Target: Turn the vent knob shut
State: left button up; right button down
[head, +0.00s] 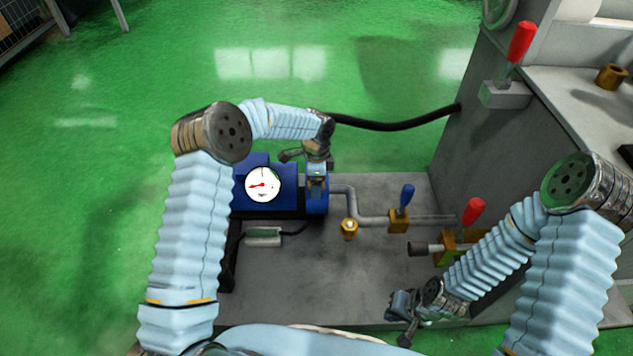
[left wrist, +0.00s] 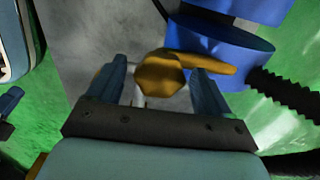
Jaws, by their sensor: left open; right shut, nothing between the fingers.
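A brass knob (left wrist: 160,75) with a hexagonal end and a side lever (left wrist: 210,64) shows in the left wrist view; I take it for the vent knob. My left gripper (left wrist: 160,82) is open, with one finger on each side of the hexagonal end; I cannot tell whether either finger touches it. In the head view my left gripper (head: 317,178) points down at the right end of the blue pump (head: 275,200) and hides the knob there. My right gripper (head: 407,322) is shut and empty, low over the front of the grey plate.
A white gauge (head: 262,185) faces me on the pump. To the right are a brass fitting (head: 349,229), a blue-handled valve (head: 400,215) on a grey pipe, and a red-handled valve (head: 467,230). A black hose (head: 390,124) runs to the machine. The grey plate (head: 310,275) is clear in front.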

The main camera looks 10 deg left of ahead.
pick_arm(q)
notch_tip(320, 180, up, 13)
jog(key=p, duration=0.1)
jog(key=shift+r, duration=0.2)
pick_arm(e)
jog(key=shift+r, duration=0.6)
